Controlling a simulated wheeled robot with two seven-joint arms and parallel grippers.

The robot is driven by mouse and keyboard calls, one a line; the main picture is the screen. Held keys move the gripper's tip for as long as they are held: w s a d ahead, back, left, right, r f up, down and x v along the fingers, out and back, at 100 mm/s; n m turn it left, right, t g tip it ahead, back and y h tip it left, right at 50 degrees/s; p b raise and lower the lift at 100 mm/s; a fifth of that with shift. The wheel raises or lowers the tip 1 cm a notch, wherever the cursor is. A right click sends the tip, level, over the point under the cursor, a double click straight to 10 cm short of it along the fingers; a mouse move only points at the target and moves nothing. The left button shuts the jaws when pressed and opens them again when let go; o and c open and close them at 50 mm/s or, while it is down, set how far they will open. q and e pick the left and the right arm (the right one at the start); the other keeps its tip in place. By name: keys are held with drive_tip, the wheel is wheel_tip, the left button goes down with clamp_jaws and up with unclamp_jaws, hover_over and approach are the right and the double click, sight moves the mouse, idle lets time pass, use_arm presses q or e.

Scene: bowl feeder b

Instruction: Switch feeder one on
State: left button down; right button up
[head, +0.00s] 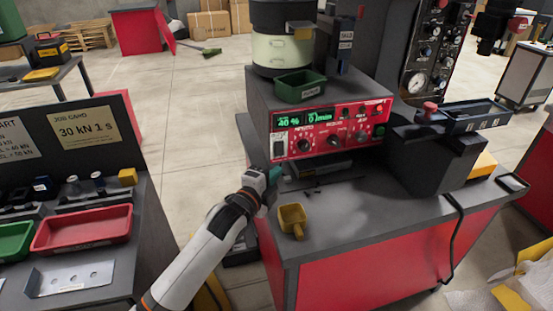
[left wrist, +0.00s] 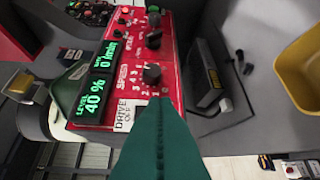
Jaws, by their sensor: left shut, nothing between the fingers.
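The feeder control box has a red front panel (head: 330,127) with knobs, buttons and lit green displays. They read level 40 % and 0 /min; the panel also shows in the left wrist view (left wrist: 137,70). A white switch plate (head: 279,146) sits at the panel's lower left. In the left wrist view a label (left wrist: 122,115) reads "DRIVE OFF". My left gripper (head: 273,175) is shut and empty, just below and in front of that corner. Its green fingers (left wrist: 160,140) hide what lies beside the label, and contact cannot be told. My right gripper is not in view.
The bowl feeder (head: 282,50) stands on the box, with a green bin (head: 300,86) in front. A yellow scoop (head: 292,220) lies on the grey bench top (head: 350,215) near my left gripper. A black machine (head: 435,155) stands right. Red tray (head: 82,229) is left.

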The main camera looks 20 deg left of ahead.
sight(282, 154)
use_arm(q)
drive_tip(key=w, duration=0.2)
drive_tip(key=w+a, duration=0.1)
drive_tip(key=w, duration=0.3)
drive_tip(key=shift+w+a+f+p, duration=0.3)
drive_tip(key=shift+f+p, duration=0.1)
drive_tip(key=shift+w+a+f+b, duration=0.2)
drive_tip(key=shift+f+b, duration=0.15)
drive_tip(key=shift+b, duration=0.45)
drive_tip(key=shift+r+p, duration=0.3)
drive_tip(key=shift+d, duration=0.1)
drive_tip(key=shift+f, duration=0.1)
